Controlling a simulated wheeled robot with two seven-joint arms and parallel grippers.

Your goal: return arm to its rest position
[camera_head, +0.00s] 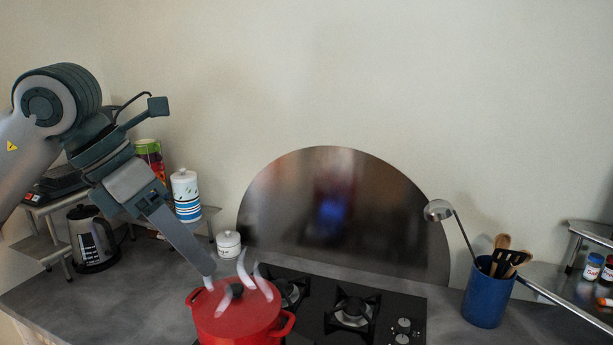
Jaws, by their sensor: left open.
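My left arm comes in from the left, and its gripper (207,272) points down and to the right over the left side of the red pot (238,322). The gripper is open, though its fingers overlap in this view. The red pot sits on the black hob with its lid on and a dark knob (236,290) on top. I cannot tell how far the fingertips are from the lid. My right gripper is not in view.
Pale curved wisps rise around the lid. A white lidded jar (229,245), a striped canister (187,197) and a kettle (92,240) stand at left. A blue crock (488,294) holds utensils at right. Wall space above is clear.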

